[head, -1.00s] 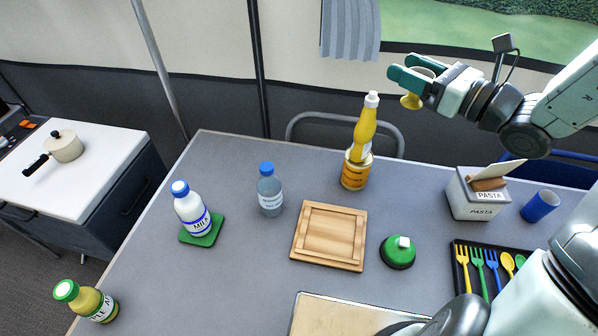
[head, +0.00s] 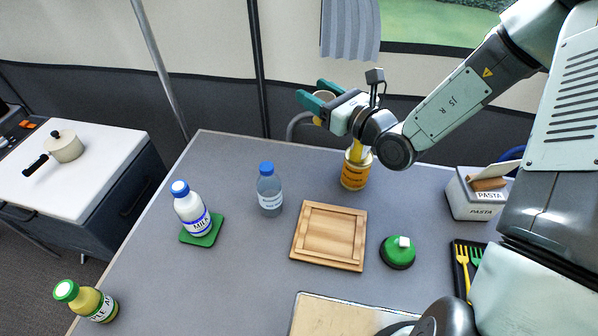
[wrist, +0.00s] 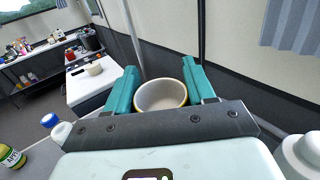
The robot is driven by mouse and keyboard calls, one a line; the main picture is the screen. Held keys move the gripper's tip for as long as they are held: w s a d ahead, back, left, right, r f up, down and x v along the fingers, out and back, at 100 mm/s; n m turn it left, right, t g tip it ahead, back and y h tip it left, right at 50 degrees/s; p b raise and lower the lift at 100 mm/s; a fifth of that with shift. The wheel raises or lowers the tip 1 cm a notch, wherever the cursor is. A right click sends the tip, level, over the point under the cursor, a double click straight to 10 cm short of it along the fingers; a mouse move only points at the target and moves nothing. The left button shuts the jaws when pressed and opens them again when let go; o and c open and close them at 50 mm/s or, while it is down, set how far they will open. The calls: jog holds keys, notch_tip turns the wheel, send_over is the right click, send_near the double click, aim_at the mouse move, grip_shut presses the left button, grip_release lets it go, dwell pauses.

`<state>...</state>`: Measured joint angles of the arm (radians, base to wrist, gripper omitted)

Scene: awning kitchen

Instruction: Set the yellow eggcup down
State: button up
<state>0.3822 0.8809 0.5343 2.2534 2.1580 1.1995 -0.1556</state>
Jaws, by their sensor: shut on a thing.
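My gripper (head: 312,101) is shut on the yellow eggcup (wrist: 161,95) and holds it in the air above the far side of the grey table (head: 240,160). In the wrist view the eggcup's pale inside and yellow rim show between the two teal fingers. In the head view the eggcup (head: 324,97) is mostly hidden by the fingers, and only its pale rim and a little yellow show. The eggcup looks close to upright.
Below stand a mustard-coloured can with a yellow bottle (head: 355,170), partly hidden by my arm, a clear bottle (head: 270,192), a milk bottle (head: 192,208) on a green coaster (head: 203,232), a wooden tray (head: 363,240), a green-based object (head: 398,254) and a pasta box (head: 474,200). The table's left part has free room.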

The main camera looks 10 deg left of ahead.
jog(key=shift+w+a+f+m+t+h, duration=0.4)
jog(key=shift+w+a+f, duration=0.5)
jog(key=shift+f, duration=3)
jog(key=shift+w+a+f+m+t+h, duration=0.45)
jog(key=shift+a+f, duration=0.6)
jog(key=shift+f, duration=2.8)
jog(key=shift+w+a+f+m+t+h, duration=0.35)
jog(key=shift+w+a+f, duration=0.6)
jog(key=shift+f, duration=2.95)
jog(key=shift+s, duration=0.1)
jog(key=shift+f, duration=0.15)
jog(key=o, duration=1)
jog(key=shift+o, duration=0.2)
